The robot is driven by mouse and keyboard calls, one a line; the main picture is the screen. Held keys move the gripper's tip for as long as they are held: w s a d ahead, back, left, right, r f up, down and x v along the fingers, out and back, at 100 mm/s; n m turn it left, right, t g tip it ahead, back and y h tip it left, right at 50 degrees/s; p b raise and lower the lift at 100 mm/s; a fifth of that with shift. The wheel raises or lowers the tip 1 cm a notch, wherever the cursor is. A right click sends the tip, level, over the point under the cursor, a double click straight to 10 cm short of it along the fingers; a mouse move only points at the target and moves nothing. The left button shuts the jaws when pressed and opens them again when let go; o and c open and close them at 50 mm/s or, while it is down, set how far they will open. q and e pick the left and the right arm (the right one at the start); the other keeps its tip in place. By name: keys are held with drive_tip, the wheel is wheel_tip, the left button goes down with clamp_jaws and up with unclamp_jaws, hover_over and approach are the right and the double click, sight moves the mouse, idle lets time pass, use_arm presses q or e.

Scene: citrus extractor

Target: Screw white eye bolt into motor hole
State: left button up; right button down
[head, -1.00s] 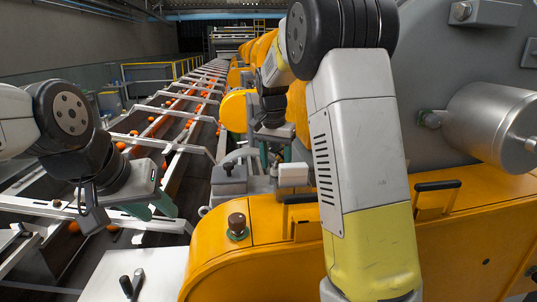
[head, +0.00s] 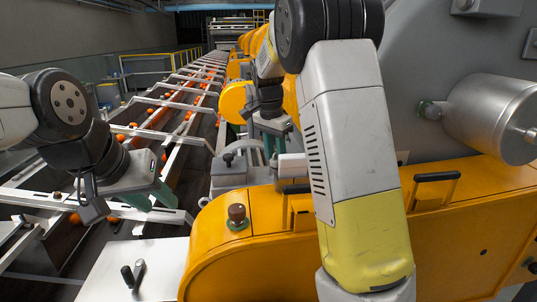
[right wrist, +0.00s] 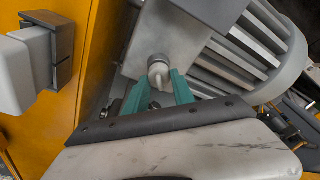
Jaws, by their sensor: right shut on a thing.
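In the right wrist view, the teal fingers of my right gripper (right wrist: 160,90) are shut on the small white eye bolt (right wrist: 158,68). The eye bolt stands against the flat face of the grey motor (right wrist: 182,32); the hole is hidden, and I cannot tell how deep the bolt sits. In the head view, my right gripper (head: 272,143) is beyond the yellow housing, and the bolt is too small or hidden to make out. My left gripper (head: 150,197) hangs over the conveyor at the left, its teal fingers apart, holding nothing visible.
A yellow machine housing (head: 215,262) with a brown knob (head: 237,214) and black handles fills the front. A white block (head: 292,167) stands close to my right gripper; it also shows in the right wrist view (right wrist: 22,70). Oranges lie along the conveyor (head: 150,135) at left.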

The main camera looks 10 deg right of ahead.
drive_tip(key=m, duration=0.5)
drive_tip(key=shift+g, duration=0.4)
drive_tip(key=m, duration=0.3)
drive_tip(key=c, duration=1.3)
unclamp_jaws()
